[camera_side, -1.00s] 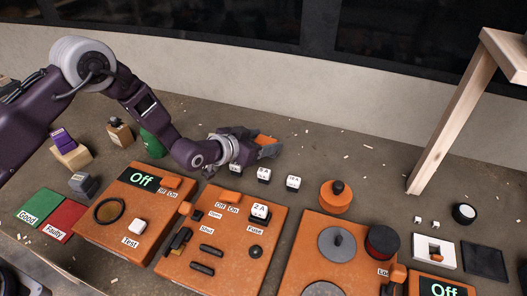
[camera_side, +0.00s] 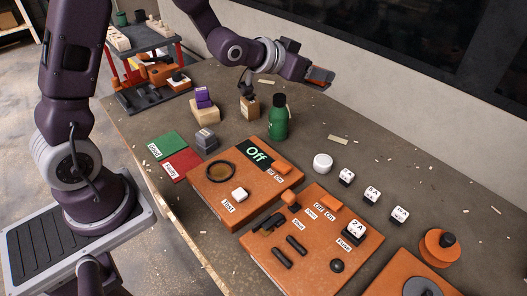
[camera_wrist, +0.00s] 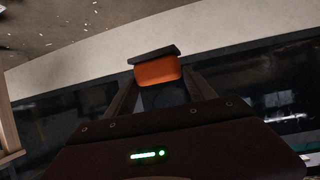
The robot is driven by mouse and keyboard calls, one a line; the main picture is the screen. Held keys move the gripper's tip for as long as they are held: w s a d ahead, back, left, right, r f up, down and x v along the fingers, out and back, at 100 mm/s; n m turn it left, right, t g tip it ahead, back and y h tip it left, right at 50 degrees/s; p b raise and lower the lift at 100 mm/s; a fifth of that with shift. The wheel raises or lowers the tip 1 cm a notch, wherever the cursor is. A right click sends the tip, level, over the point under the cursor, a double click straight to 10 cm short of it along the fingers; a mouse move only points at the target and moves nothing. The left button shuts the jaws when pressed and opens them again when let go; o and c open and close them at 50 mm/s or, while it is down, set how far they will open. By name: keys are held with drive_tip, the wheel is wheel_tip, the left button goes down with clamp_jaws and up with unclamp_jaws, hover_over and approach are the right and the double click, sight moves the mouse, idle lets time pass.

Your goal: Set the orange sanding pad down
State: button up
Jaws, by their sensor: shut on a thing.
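The orange sanding pad (camera_wrist: 158,72) is between the fingers of my gripper (camera_wrist: 155,88) in the wrist view, with a dark layer along its far edge. In the side view the pad (camera_side: 321,74) shows as a small orange piece at the tip of my gripper (camera_side: 312,77). My gripper is shut on it and holds it in the air above the back of the bench, right of and above the green bottle (camera_side: 279,118). The fingers hide part of the pad.
Orange panels (camera_side: 245,180) fill the front. A small wooden block with a dark top (camera_side: 250,107) stands left of the bottle. A rack (camera_side: 150,70) stands at the far left.

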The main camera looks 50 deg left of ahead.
drive_tip(key=s+a+r+n+y, duration=0.1)
drive_tip(key=s+a+r, duration=0.1)
drive_tip(key=s+a, duration=0.2)
drive_tip(key=w+a+f+n+g+y, duration=0.2)
drive_tip(key=a+f+n+y, duration=0.2)
drive_tip(key=a+n+y, duration=0.4)
drive_tip(key=s+a+f+n+g+y, duration=0.45)
drive_tip(key=s+a+n+g, duration=0.2)
drive_tip(key=a, duration=0.45)
drive_tip(key=s+a+f+n+g+h, duration=0.1)
drive_tip(key=s+f+n+g, duration=0.3)
drive_tip(key=s, duration=0.6)
drive_tip(key=s+a+f+n+g, duration=0.1)
drive_tip(key=s+n+g, duration=0.5)
drive_tip(key=s, duration=0.4)
drive_tip(key=shift+m+g, duration=0.25)
drive_tip(key=shift+g, duration=0.1)
drive_tip(key=f, duration=0.9)
drive_tip(key=shift+s+a+f, duration=0.1)
drive_tip(key=shift+s+f, duration=0.25)
drive_tip(key=shift+f, duration=0.05)
drive_tip(key=shift+f, duration=0.2)
